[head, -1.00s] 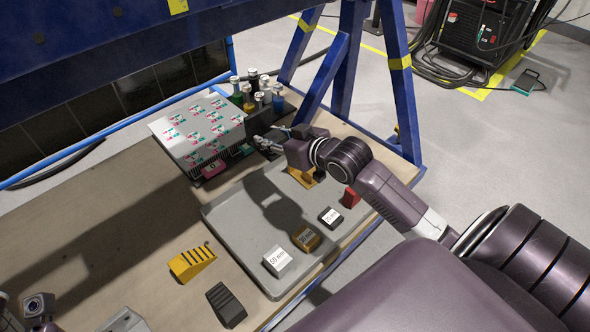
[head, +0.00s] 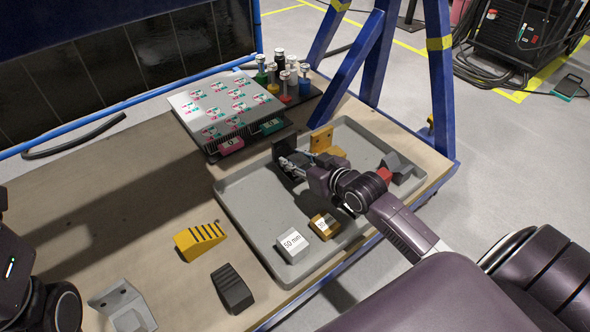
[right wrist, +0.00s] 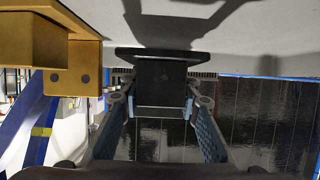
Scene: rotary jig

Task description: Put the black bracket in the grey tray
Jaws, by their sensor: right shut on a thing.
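A yellow bracket (head: 325,141) stands in the tray close beside the black one. A yellow stepped block (head: 199,241) and a black one (head: 231,288) lie outside.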

